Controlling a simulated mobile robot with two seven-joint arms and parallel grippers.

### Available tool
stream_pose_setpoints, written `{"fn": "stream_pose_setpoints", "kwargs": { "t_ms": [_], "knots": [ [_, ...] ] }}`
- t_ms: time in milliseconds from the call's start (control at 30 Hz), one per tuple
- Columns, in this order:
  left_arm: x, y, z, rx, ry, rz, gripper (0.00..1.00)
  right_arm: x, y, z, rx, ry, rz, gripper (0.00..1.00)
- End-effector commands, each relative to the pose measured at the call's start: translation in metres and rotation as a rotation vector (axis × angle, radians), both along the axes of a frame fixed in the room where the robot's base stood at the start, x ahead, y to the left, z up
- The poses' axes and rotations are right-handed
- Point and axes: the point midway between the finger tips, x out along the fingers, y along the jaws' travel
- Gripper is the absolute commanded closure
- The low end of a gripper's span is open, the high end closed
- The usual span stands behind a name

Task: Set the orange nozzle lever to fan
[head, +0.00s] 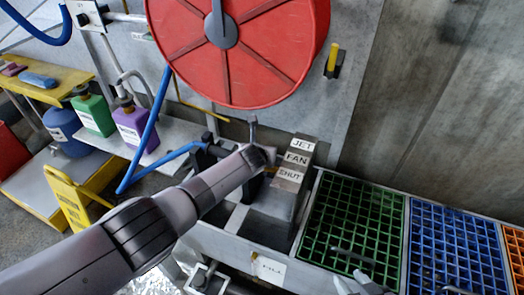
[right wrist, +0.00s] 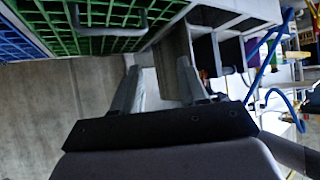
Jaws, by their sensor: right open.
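The grey block (head: 305,150) carries the labels JET, FAN and SHUT from top to bottom. A small orange piece, likely the lever (head: 270,170), shows at the end of my left arm, near the SHUT label; most of it is hidden. A blue hose (head: 150,130) runs to dark parts behind the arm. My left gripper (head: 258,155) is at this spot, but its fingers are not clear. My right gripper (head: 362,285) is low, in front of the green crate, with its fingers apart; the right wrist view shows them open and empty (right wrist: 160,68).
A red hose reel (head: 275,60) hangs above the block. Green (head: 360,215) and blue (head: 455,250) mesh crates stand to the right. Bottles (head: 130,125) stand on a shelf at left, with a yellow floor sign (head: 72,200) below.

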Motion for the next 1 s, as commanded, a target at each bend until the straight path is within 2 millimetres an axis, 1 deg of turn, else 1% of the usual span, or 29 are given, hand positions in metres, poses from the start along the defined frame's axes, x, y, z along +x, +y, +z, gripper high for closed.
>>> {"fn": "stream_pose_setpoints", "kwargs": {
  "t_ms": [100,133,167,200,467,567,733,900,1000],
  "knots": [
    [0.0,0.001,-0.001,0.001,0.001,0.001,1.0,0.0,0.0,0.0,-0.003,-0.001,0.003,0.57],
    [0.0,0.001,-0.001,0.001,0.001,0.001,0.71,0.0,0.0,0.001,-0.002,-0.001,0.004,0.57],
    [0.0,0.001,-0.001,0.001,0.001,0.001,0.61,0.0,0.0,0.001,-0.002,-0.001,0.004,0.57],
    [0.0,0.001,-0.001,0.001,0.001,0.001,0.59,0.0,0.0,0.001,-0.002,-0.001,0.004,0.57],
    [0.0,0.0,0.0,0.0,0.0,0.0,0.59,0.0,0.001,0.002,-0.002,-0.003,0.005,0.57],
    [-0.002,0.001,0.002,-0.001,0.001,0.001,0.59,0.0,0.001,0.006,-0.002,-0.003,0.005,0.57],
    [-0.008,0.002,0.011,0.0,0.0,-0.001,0.59,0.0,0.0,0.021,-0.006,-0.008,0.008,0.57],
    [-0.02,0.004,0.022,0.001,0.001,-0.001,0.59,-0.001,-0.005,0.038,-0.019,-0.017,0.005,0.57],
    [-0.027,0.006,0.028,0.0,0.001,0.0,0.59,-0.004,-0.008,0.042,-0.024,-0.007,0.001,0.57]
  ]
}}
